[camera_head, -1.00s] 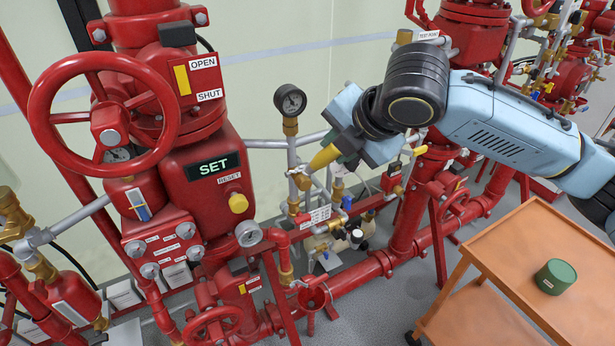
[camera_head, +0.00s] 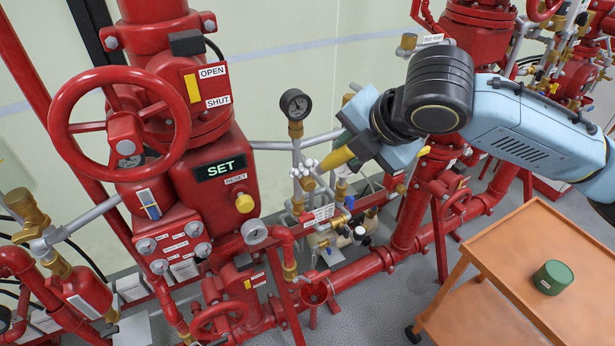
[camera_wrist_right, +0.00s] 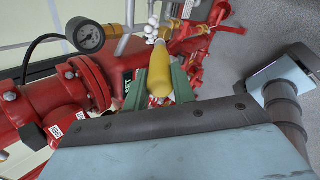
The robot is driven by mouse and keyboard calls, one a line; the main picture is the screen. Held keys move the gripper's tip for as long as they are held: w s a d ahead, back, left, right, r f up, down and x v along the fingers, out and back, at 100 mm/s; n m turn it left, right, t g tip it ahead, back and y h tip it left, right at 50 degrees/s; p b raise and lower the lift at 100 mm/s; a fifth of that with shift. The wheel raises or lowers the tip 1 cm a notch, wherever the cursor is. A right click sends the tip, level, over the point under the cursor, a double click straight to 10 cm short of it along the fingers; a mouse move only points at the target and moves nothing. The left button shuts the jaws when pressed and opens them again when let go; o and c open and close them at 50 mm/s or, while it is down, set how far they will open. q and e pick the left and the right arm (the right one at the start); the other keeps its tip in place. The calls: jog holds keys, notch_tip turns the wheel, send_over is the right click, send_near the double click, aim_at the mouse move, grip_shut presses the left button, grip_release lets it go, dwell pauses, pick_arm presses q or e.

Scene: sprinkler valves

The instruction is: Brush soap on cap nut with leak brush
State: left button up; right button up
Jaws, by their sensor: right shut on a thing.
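My right gripper (camera_head: 352,150) is shut on the yellow handle of the leak brush (camera_head: 335,159). The handle also shows between the green fingers in the right wrist view (camera_wrist_right: 159,72). The brush points left and slightly down at the grey pipework below the black gauge. White foam (camera_head: 304,169) sits in round blobs at the brush's tip; it also shows in the wrist view (camera_wrist_right: 153,32). A brass fitting (camera_head: 308,184), apparently the cap nut, is right under the foam, partly covered. The bristles are hidden, so exact contact cannot be told. My left gripper is out of view.
A black-faced gauge (camera_head: 295,104) stands just above the foam. A large red valve with a handwheel (camera_head: 120,125) fills the left. An orange cart (camera_head: 520,240) with a green round tub (camera_head: 553,277) stands at lower right. Red pipes run below.

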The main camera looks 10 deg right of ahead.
jog(key=s+p+v, duration=0.1)
jog(key=p+v, duration=0.3)
jog(key=v, duration=0.6)
jog(key=shift+s, duration=0.15)
dwell(0.4)
jog(key=shift+f, duration=0.2)
jog(key=w+d+f+m+h+b, duration=0.1)
jog(key=d+f+m+b, duration=0.1)
jog(key=f+b, duration=0.7)
jog(key=w+d+f+m+h+b, duration=0.2)
jog(key=f+b, duration=0.6)
jog(key=f, duration=1.4)
jog(key=shift+d+m+t+b, duration=0.2)
jog(key=shift+m+t+b, duration=0.1)
jog(key=shift+m+b, duration=0.1)
